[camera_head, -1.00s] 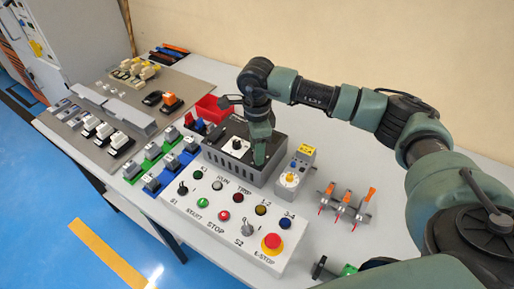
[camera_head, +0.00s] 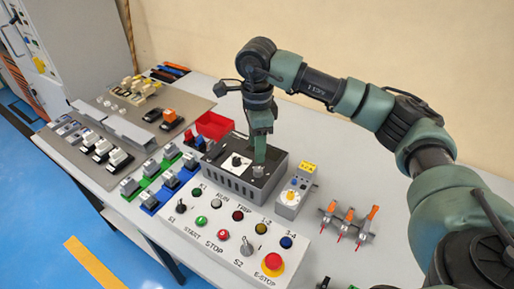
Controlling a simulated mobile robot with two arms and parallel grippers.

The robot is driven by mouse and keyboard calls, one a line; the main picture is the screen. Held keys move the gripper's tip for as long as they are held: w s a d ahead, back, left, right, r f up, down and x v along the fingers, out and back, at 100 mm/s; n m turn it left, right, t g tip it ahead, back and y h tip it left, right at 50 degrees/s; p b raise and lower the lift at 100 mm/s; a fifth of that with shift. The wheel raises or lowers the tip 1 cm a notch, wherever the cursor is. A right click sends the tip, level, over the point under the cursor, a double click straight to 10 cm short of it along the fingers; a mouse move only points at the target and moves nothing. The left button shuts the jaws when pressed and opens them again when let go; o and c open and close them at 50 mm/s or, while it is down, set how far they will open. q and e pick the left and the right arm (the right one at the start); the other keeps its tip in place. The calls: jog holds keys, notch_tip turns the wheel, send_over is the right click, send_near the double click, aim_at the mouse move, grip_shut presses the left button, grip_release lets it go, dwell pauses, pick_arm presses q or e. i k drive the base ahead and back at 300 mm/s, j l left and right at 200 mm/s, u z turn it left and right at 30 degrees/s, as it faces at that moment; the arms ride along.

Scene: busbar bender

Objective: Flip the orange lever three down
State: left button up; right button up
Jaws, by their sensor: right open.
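Three small levers with orange handles stand in a row on the table, right of the control panel: the left lever (camera_head: 329,211), the middle lever (camera_head: 347,218) and the right lever (camera_head: 371,217). All three orange handles point upward, with red tips at their lower front ends. I see no numbers on them. My right gripper (camera_head: 260,158) points down over the dark grey box (camera_head: 237,183), just above a grey knob (camera_head: 259,171), left of the levers and apart from them. The gap between its fingers is hard to see. My left gripper is out of view.
The panel (camera_head: 213,255) with buttons and a red E-stop (camera_head: 272,263) is left of the levers. A small grey device (camera_head: 292,194) with a yellow label stands between box and levers. A red bin (camera_head: 213,124) is behind. Clear table lies right of the levers.

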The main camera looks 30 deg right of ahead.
aim_at(375, 208)
jog(key=k+j, duration=0.5)
jog(key=k, duration=0.2)
jog(key=k+j, duration=0.5)
jog(key=k, duration=0.15)
